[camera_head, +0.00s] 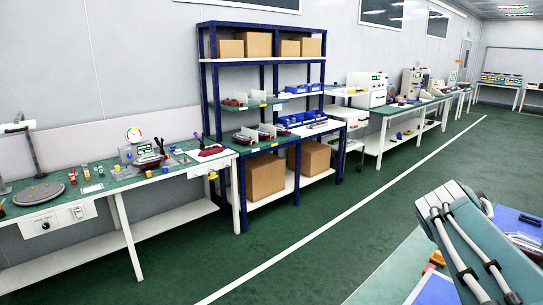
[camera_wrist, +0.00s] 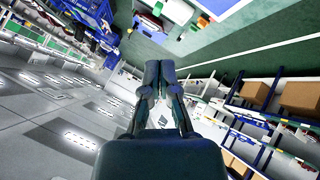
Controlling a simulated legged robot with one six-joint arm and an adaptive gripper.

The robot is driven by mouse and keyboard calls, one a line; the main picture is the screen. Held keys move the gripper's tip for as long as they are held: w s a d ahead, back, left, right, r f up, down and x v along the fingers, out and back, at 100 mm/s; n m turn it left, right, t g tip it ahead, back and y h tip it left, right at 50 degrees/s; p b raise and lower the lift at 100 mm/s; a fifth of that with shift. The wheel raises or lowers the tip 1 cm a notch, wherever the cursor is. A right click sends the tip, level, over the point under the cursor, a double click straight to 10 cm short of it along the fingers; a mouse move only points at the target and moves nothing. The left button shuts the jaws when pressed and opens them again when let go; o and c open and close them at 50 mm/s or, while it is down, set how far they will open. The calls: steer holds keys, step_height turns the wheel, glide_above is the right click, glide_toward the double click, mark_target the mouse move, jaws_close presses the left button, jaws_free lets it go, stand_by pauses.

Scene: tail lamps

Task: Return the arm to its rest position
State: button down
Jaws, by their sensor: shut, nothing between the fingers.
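My arm (camera_head: 467,240) shows at the lower right of the head view as a pale grey-green link with white cables along it. It slants up over a blue-and-white table. My gripper (camera_wrist: 158,70) is in the middle of the wrist view, with its dark fingers together and nothing between them. It points into open air and touches nothing that I can see. The wrist view is strongly tilted, with the ceiling at the lower left. The gripper cannot be made out in the head view.
A blue shelf rack (camera_head: 239,130) with cardboard boxes (camera_head: 265,176) stands against the wall. A green workbench (camera_head: 125,181) with tail lamps and small tools is on the left. More benches run along the wall at the back. The green floor (camera_head: 300,275) between is clear, with a white line.

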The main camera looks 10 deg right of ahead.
steer(key=a+f+n+t+y, duration=0.1)
steer(key=a+f+n+y, duration=0.1)
steer(key=a, duration=0.8)
steer(key=s+a+f+n+t+y, duration=0.1)
steer(key=a+f+y, duration=0.3)
steer(key=a, duration=0.6)
steer(key=s+a+f+n+t+y, duration=0.1)
steer(key=a+f+n+t+y, duration=0.1)
steer(key=a, duration=0.8)
steer(key=shift+f+n+y, duration=0.6)
steer(key=shift+f+n, duration=0.35)
steer(key=shift+n, duration=0.15)
steer(key=shift+w, duration=0.1)
